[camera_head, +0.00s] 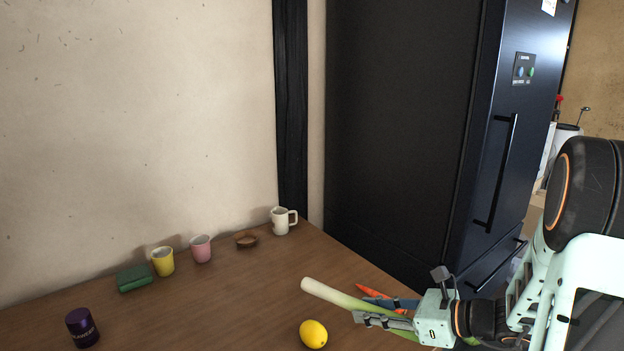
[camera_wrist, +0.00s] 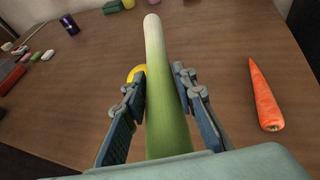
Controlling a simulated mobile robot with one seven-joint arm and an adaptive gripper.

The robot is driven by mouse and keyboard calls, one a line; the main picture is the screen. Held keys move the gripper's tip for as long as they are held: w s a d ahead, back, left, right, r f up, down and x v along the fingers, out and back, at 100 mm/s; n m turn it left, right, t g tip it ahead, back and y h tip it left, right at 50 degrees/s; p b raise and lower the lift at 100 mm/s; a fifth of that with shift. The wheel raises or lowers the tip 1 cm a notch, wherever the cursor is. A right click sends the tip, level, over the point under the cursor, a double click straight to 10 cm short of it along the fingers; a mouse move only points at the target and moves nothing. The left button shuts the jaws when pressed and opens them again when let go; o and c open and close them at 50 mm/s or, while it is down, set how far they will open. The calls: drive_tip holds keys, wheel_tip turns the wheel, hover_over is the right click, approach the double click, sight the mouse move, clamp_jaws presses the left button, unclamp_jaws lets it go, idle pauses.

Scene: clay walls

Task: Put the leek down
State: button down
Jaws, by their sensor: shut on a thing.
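The leek (camera_head: 336,295) is long, white at one end and green toward the other. My gripper (camera_head: 387,311) is shut on it over the right part of the wooden table (camera_head: 240,300). In the wrist view the leek (camera_wrist: 157,60) runs between the two fingers of my gripper (camera_wrist: 160,95), its white end pointing away. Its green end is hidden behind my gripper's body. I cannot tell whether the leek touches the table.
A lemon (camera_head: 313,334) lies close beside the leek, and a carrot (camera_wrist: 265,95) lies to its right. A white mug (camera_head: 283,220), a small brown bowl (camera_head: 246,239), a pink cup (camera_head: 201,248), a yellow cup (camera_head: 163,261), a green block (camera_head: 134,278) and a purple can (camera_head: 82,327) stand farther off. The table's middle is clear.

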sight(371, 306)
drive_tip(key=shift+r+p, duration=0.75)
drive_tip(key=shift+p, duration=0.1)
wheel_tip(371, 306, up, 18)
drive_tip(key=p, duration=2.4)
drive_tip(key=shift+f, duration=0.25)
